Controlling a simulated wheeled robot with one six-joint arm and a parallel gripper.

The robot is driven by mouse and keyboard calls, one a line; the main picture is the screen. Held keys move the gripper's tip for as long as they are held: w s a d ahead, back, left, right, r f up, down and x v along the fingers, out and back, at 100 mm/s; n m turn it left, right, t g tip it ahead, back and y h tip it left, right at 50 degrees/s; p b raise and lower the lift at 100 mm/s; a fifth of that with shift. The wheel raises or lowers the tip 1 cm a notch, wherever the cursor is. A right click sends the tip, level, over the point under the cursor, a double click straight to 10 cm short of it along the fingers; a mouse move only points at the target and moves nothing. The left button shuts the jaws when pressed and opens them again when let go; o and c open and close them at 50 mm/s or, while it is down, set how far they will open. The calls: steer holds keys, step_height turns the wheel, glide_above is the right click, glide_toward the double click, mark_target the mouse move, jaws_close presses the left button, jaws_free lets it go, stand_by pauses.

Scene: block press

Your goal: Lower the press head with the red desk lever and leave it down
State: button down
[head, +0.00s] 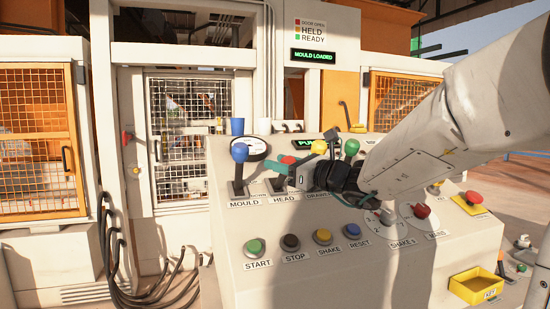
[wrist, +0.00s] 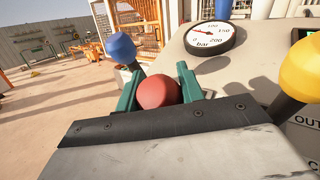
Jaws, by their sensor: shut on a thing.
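The red ball knob (wrist: 158,92) of the desk lever sits between the green fingers of my gripper (wrist: 160,88) in the wrist view. My gripper is shut on it. In the head view my gripper (head: 291,163) reaches in from the right over the HEAD lever's slot plate (head: 279,187), and its fingers and wrist largely hide the lever. I cannot tell the lever's exact tilt. The press stands behind a mesh door (head: 188,112); its head is not clear through the mesh. A green display (head: 314,56) reads MOULD LOADED.
A blue-knobbed MOULD lever (head: 239,152) stands close to the left of my gripper. Yellow (head: 319,147) and green (head: 351,147) knobs stand close on the right. A pressure gauge (wrist: 211,38) lies behind. Push buttons (head: 322,237) line the desk front.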

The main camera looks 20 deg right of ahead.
steer(key=c, duration=0.9)
jaws_free()
steer(key=shift+s, duration=0.1)
steer(key=v, duration=0.7)
steer(key=shift+s+d, duration=0.15)
steer(key=shift+s, duration=0.2)
stand_by(2.2)
